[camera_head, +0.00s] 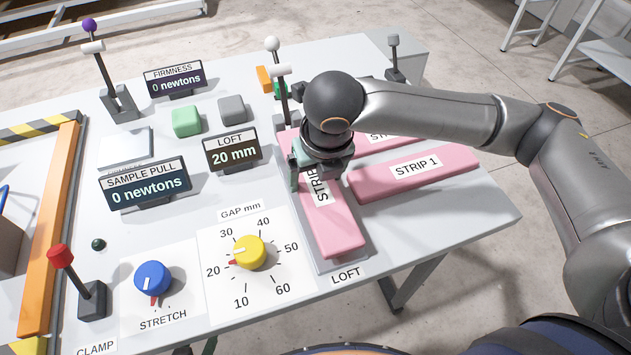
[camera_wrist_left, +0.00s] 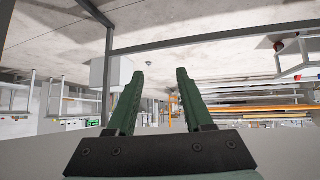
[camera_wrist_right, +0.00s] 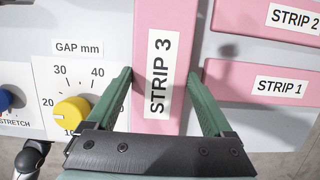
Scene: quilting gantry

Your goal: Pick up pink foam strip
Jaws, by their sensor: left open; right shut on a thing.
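Three pink foam strips are in the head view. Strip 3 (camera_head: 335,238) lies lengthwise in the grey LOFT bed, with strip 1 (camera_head: 376,188) and strip 2 (camera_head: 369,147) lying crosswise to its right. My right gripper (camera_head: 318,170) reaches down over the middle of strip 3 and hides part of it and its label. In the right wrist view the green fingers (camera_wrist_right: 163,88) are on either side of strip 3 (camera_wrist_right: 151,18), shut on it. My left gripper (camera_wrist_left: 160,74) shows only in its own wrist view, open and empty, away from the table.
The yellow GAP knob (camera_head: 248,252) and blue STRETCH knob (camera_head: 152,278) are left of the strip. The LOFT display (camera_head: 232,152) reads 20 mm. A white-knobbed lever (camera_head: 273,44) and another lever stand behind the gripper. The table's front edge is close.

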